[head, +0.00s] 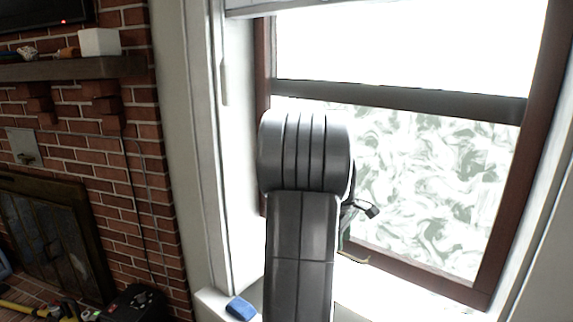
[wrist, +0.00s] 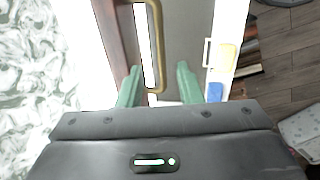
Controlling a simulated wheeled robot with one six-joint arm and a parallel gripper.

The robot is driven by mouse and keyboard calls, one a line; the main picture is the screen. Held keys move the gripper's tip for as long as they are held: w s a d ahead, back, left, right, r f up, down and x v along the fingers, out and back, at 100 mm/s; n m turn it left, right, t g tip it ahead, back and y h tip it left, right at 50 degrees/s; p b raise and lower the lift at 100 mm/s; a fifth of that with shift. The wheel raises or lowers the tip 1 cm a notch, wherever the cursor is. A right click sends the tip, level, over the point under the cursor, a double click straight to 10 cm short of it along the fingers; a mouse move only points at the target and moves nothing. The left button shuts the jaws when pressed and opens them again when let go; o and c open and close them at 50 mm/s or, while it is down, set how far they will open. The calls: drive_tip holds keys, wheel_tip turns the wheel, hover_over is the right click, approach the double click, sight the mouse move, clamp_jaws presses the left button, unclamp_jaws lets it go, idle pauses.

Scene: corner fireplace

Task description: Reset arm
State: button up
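My arm (head: 302,215) rises in front of the window in the head view and hides most of my gripper there. In the wrist view my gripper (wrist: 159,69) has its two green fingers apart, with a clear gap between them. A brass-coloured loop (wrist: 158,50), perhaps a handle on the window, shows in and beyond that gap. I cannot tell whether the fingers touch it. No object is visibly clamped.
The window frame (head: 400,97) and white sill are close around the arm. A blue block (head: 241,308) lies on the sill, also in the wrist view (wrist: 215,92). The brick fireplace (head: 150,215) with a mantel (head: 70,68) stands left. A black case (head: 135,302) is at lower left.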

wheel_tip(320, 180, up, 10)
drive_tip(key=s+a, duration=0.1)
drive_tip(key=f, duration=0.4)
drive_tip(key=w+d+f, duration=0.1)
drive_tip(key=f, duration=0.8)
drive_tip(key=shift+w+d+f+p, duration=0.2)
drive_tip(key=shift+w+f+p, duration=0.1)
drive_tip(key=shift+f, duration=0.1)
wheel_tip(320, 180, down, 8)
drive_tip(key=b, duration=0.5)
drive_tip(key=shift+s, duration=0.1)
